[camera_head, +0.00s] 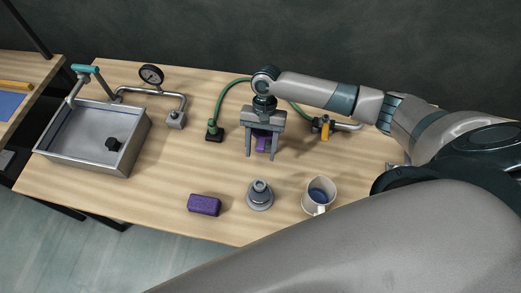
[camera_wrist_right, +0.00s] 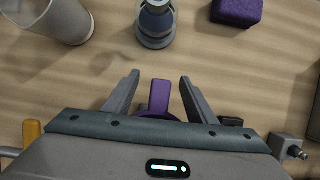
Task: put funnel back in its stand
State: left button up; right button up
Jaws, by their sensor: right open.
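A purple piece, apparently the funnel (camera_head: 262,144), is on the table under my right gripper (camera_head: 261,157). In the right wrist view its upright purple tab (camera_wrist_right: 160,97) shows between the two open fingers (camera_wrist_right: 160,78), with a gap on both sides. Its round part is mostly hidden by the gripper body. A grey stepped cone on a round base, apparently the stand (camera_head: 259,196), is nearer the front edge; it also shows at the top of the right wrist view (camera_wrist_right: 156,24). My left gripper is out of view.
A purple block (camera_head: 204,204) lies left of the grey cone and a pale mug (camera_head: 310,198) stands right of it. A metal sink (camera_head: 125,155), pressure gauge (camera_head: 151,75), green hose (camera_head: 219,100) and yellow valve (camera_head: 326,128) are around. The table's left front is clear.

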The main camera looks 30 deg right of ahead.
aim_at(261, 144)
jog(key=shift+v, duration=1.45)
jog(key=shift+w, duration=0.1)
jog(key=shift+w+d+r+b, duration=0.2)
jog(key=shift+r+b, duration=0.1)
jog(key=shift+r, duration=0.3)
jog(key=b+v, duration=0.4)
jog(key=v, duration=1.2)
jog(key=shift+b, duration=0.4)
jog(key=shift+s, duration=0.1)
